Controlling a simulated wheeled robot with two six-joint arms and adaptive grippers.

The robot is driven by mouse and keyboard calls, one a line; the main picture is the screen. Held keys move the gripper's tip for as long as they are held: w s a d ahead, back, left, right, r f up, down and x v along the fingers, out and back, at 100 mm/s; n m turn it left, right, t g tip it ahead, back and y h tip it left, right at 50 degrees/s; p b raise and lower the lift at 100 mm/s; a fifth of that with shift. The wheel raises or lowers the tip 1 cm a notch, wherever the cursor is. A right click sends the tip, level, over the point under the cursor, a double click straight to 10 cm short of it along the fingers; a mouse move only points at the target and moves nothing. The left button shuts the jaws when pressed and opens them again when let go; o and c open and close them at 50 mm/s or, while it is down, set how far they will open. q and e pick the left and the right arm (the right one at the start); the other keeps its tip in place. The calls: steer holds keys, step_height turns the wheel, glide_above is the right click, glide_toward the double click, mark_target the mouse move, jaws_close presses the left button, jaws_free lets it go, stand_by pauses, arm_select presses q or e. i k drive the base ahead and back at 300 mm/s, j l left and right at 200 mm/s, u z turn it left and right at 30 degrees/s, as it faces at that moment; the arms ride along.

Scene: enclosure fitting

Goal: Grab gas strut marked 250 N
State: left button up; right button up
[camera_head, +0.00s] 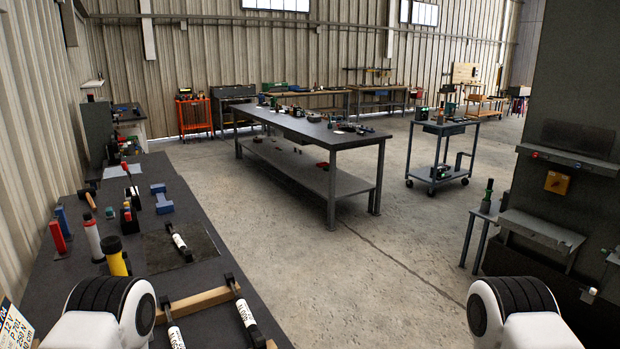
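Three gas struts with white labelled bodies and black ends are on the left workbench. One gas strut (179,241) lies on a dark mat (205,240). A second gas strut (245,315) and a third gas strut (174,335) lie at the bench's near end, across a wooden bar (197,302). The third runs out of the bottom of the picture. The printed markings are too small and slanted to read surely, so I cannot tell which is marked 250 N. Neither gripper shows; only rounded white and black parts of my arms show at the bottom.
The left workbench (165,215) also holds a yellow and black cylinder (116,262), a red and white bottle (93,240), a blue block (162,198) and small tools. A printed sheet (14,328) is at bottom left. A long table (320,135) and a cart (440,128) stand beyond open floor.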

mark_target(178, 242)
steer(key=i+l+z, duration=0.2)
steer(key=l, duration=0.25)
steer(key=i+l+z, duration=0.2)
steer(key=l, duration=0.2)
steer(key=i+l+z, duration=0.2)
steer(key=l, duration=0.2)
steer(key=i+l+u, duration=0.1)
steer(key=i+l, duration=0.25)
steer(key=i, duration=0.25)
steer(key=i+l+u, duration=0.1)
steer(key=i+l, duration=0.35)
steer(key=i+j+u, duration=0.15)
steer(key=i+u, duration=0.25)
steer(key=i+j+u, duration=0.1)
steer(key=u, duration=0.35)
steer(key=i+l+u, duration=0.15)
steer(key=i+u, duration=0.25)
steer(key=i+l+u, duration=0.15)
steer(key=i+u, duration=0.15)
steer(key=u, duration=0.15)
steer(key=i+l+u, duration=0.25)
steer(key=u, duration=0.15)
